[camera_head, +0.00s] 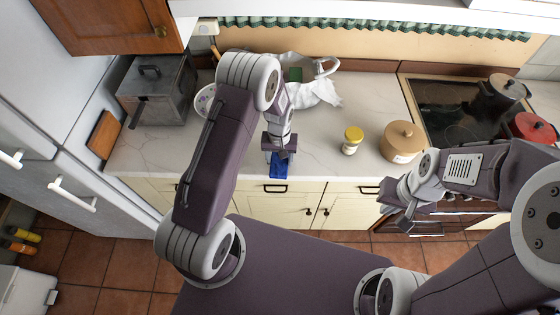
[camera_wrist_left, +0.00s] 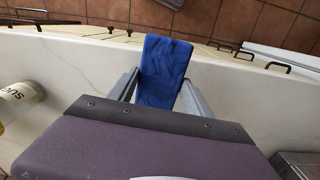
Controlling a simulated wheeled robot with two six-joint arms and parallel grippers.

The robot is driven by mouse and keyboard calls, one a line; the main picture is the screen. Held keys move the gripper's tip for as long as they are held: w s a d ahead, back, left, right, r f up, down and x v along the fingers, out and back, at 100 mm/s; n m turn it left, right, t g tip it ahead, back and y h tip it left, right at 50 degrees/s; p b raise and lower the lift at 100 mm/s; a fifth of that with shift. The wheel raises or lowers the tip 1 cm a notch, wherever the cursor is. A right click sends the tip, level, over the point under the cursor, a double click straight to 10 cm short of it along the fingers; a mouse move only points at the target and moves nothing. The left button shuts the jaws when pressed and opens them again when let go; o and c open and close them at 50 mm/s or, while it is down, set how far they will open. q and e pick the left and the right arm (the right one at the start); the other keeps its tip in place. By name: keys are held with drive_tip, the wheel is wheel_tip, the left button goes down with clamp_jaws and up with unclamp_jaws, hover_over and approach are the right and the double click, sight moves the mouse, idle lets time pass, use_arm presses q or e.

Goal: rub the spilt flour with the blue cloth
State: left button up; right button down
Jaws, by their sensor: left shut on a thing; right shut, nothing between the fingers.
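The blue cloth (camera_head: 279,168) is held in my left gripper (camera_head: 280,152) at the front edge of the pale marble counter (camera_head: 320,150). In the left wrist view the blue cloth (camera_wrist_left: 162,70) sits between the two fingers, its far end reaching past the counter's front edge. Whether it touches the counter I cannot tell. My right gripper (camera_head: 396,208) is shut and empty, in front of the cabinets at the right. I cannot make out any spilt flour on the pale counter; my left arm hides part of the top.
A yellow-lidded jar (camera_head: 352,140) and a tan canister (camera_head: 402,142) stand right of the cloth. A white bag (camera_head: 312,92) lies behind, a bowl (camera_head: 205,101) and grey metal box (camera_head: 156,90) at left. The hob (camera_head: 455,112) holds pots. Counter between cloth and jar is clear.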

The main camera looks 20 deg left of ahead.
use_arm(q)
drive_tip(key=shift+w+r+p, duration=0.25)
drive_tip(key=shift+r+p, duration=0.35)
drive_tip(key=shift+r, duration=0.35)
drive_tip(key=shift+s+r+p, duration=0.2)
drive_tip(key=shift+r+p, duration=0.9)
drive_tip(key=shift+r, duration=0.5)
drive_tip(key=shift+w+f, duration=0.1)
